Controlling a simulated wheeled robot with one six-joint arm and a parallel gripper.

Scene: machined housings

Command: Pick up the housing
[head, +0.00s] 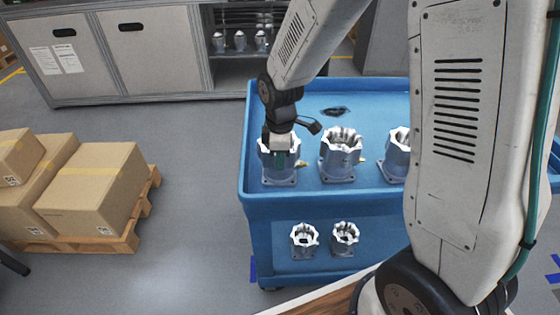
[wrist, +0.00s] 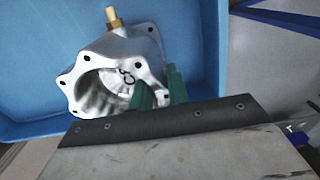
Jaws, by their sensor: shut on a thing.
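A silver machined housing (head: 279,174) stands upright at the left end of the blue cart's top tray, and two more housings, a middle one (head: 341,154) and a right one (head: 397,154), stand beside it. My gripper (head: 281,160) is over the left housing, with its green fingers down at the rim. In the wrist view the same housing (wrist: 90,82) shows its open bore, bolt holes and a brass fitting. My gripper's green fingers (wrist: 158,92) are shut on its wall at the lower right. The housing appears to rest on the tray; part of its rim is hidden by the gripper.
The blue cart (head: 246,150) has a raised rim around the tray. Two smaller housings (head: 304,240) sit on its lower shelf. A dark oval (head: 335,111) lies on the tray behind. Cardboard boxes (head: 92,187) on a pallet stand at left, grey cabinets (head: 150,50) behind.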

